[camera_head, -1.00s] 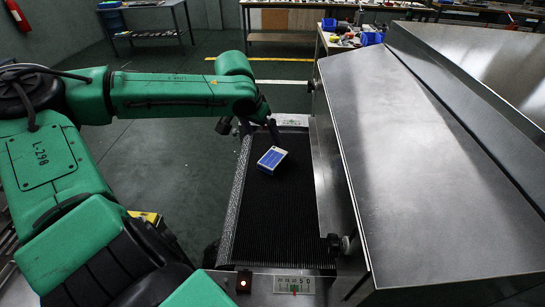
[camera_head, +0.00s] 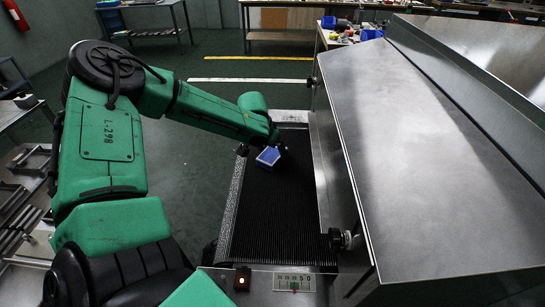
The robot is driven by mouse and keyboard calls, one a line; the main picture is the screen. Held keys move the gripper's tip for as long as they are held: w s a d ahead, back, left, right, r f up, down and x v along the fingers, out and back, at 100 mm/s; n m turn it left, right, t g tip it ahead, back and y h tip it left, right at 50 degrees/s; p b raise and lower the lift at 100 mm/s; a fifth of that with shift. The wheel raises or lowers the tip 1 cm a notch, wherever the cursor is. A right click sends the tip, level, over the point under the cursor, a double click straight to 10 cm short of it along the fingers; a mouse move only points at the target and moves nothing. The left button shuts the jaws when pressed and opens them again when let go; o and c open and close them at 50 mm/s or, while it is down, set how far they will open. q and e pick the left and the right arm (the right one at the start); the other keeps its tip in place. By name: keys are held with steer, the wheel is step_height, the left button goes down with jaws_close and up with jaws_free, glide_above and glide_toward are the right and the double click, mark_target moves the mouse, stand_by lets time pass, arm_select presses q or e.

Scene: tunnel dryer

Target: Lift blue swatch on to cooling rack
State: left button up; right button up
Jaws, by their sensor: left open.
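The blue swatch (camera_head: 268,157), a small blue piece with a pale edge, lies on the dark ribbed conveyor belt (camera_head: 275,215), towards its far end. My left gripper (camera_head: 277,146) is at the far right side of the swatch, very close to it. The gripper is open, but its fingers are small, dark and partly hidden by the wrist. I cannot tell whether they touch the swatch. At the left edge, metal frames and slotted bars (camera_head: 22,215) are partly cut off; I cannot tell whether they are the cooling rack. My right gripper is not in view.
The large steel dryer housing (camera_head: 420,170) stands close along the belt's right side. Open floor (camera_head: 195,160) lies left of the belt. Benches stand at the back.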

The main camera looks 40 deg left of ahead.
arm_select(q)
steer(key=shift+s+r, duration=0.1)
steer(key=shift+f+b, duration=0.3)
stand_by(0.4)
steer(key=shift+r, duration=0.1)
steer(key=c, duration=1.4)
